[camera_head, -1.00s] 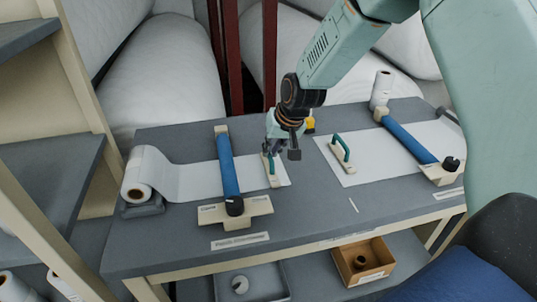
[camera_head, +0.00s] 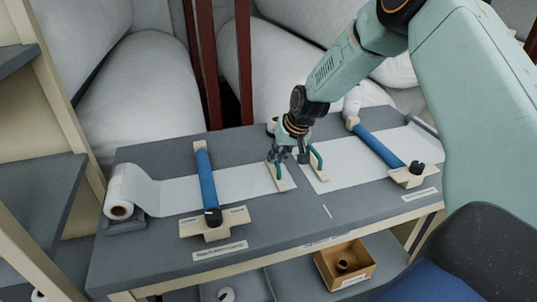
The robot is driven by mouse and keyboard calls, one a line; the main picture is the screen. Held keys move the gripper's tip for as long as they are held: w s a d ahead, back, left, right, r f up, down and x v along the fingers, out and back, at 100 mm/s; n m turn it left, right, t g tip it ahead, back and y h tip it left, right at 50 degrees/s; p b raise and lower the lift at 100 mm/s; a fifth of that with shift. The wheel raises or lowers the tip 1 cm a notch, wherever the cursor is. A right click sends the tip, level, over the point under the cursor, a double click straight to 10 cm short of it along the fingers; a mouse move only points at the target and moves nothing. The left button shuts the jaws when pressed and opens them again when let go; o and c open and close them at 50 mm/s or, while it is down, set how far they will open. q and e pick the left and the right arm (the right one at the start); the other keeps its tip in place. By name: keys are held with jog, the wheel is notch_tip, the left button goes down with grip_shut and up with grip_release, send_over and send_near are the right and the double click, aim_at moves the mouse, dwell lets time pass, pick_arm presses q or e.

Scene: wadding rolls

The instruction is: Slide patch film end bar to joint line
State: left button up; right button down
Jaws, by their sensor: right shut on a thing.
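The left film strip (camera_head: 242,183) runs out from a white roll at the left of the table. A pale end bar (camera_head: 277,178) with a green handle lies across its right end. My right gripper (camera_head: 281,155) is shut on that handle from above and partly hides it. The right film (camera_head: 352,167) has its own end bar (camera_head: 319,174) with a green handle, close to the right of the gripper. The two film ends lie a narrow gap apart. A short white line (camera_head: 327,211) marks the table near its front edge. My left gripper is not in view.
Blue clamp rollers cross the left film (camera_head: 206,180) and the right film (camera_head: 380,147). The white roll (camera_head: 119,205) sits at the table's left end. A cardboard box (camera_head: 344,262) is on the lower shelf. The table front is mostly clear.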

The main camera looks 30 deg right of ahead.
jog(key=d, duration=0.2)
jog(key=s+d+p, duration=0.1)
jog(key=d, duration=0.1)
jog(key=shift+d, duration=0.1)
jog(key=shift+w, duration=0.1)
jog(key=c, duration=1.8)
grip_release()
jog(key=o, duration=0.4)
jog(key=shift+d+f, duration=0.15)
jog(key=shift+d, duration=0.05)
jog(key=shift+o, duration=0.2)
jog(key=shift+a, duration=0.1)
jog(key=shift+a, duration=0.1)
